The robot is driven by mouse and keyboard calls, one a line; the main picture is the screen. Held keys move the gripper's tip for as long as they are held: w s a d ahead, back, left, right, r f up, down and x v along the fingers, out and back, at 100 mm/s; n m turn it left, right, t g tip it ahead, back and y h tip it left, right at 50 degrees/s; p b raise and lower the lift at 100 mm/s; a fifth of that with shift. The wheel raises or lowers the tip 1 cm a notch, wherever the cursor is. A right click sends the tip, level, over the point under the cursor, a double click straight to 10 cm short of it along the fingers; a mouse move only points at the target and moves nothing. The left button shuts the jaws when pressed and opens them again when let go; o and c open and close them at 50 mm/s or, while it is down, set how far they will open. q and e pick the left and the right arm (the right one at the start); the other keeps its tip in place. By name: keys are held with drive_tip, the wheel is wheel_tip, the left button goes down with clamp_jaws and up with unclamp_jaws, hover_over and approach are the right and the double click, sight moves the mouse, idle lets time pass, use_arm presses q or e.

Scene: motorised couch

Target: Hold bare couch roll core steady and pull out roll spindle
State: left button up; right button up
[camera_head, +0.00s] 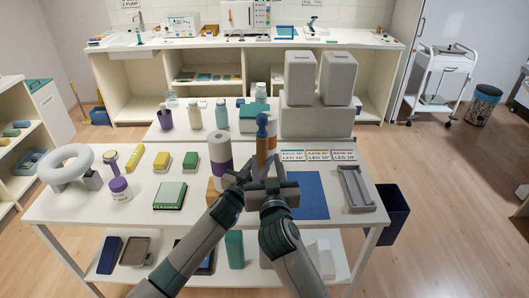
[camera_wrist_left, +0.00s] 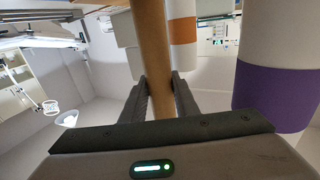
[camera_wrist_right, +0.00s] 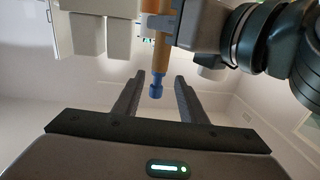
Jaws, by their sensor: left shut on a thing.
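The bare couch roll core (camera_head: 262,146) is a brown tube standing upright near the middle of the table. The blue top of the roll spindle (camera_head: 262,120) sticks out above it. My left gripper (camera_wrist_left: 160,88) is shut on the core, with one finger on each side, as the left wrist view shows. My right gripper (camera_wrist_right: 160,76) is open. In the right wrist view the spindle's blue knob (camera_wrist_right: 156,86) shows between its spread fingers, with no visible grip on it. The lower end of the core is hidden behind my grippers in the head view.
A white roll with a purple band (camera_head: 220,150) stands close left of the core. A blue mat (camera_head: 309,195) and a grey tray (camera_head: 364,190) lie to the right. Label cards (camera_head: 317,156) and large pale blocks (camera_head: 316,118) are behind. Green and yellow items lie left.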

sight(263, 143)
drive_tip(key=w, duration=0.7)
drive_tip(key=w+a, duration=0.1)
drive_tip(key=w, duration=0.3)
drive_tip(key=shift+w, duration=0.35)
drive_tip(key=c, duration=0.9)
drive_tip(key=o, duration=0.9)
drive_tip(key=shift+s, duration=0.1)
drive_tip(key=s+d, duration=0.1)
drive_tip(key=s, duration=1)
drive_tip(key=shift+s, duration=0.4)
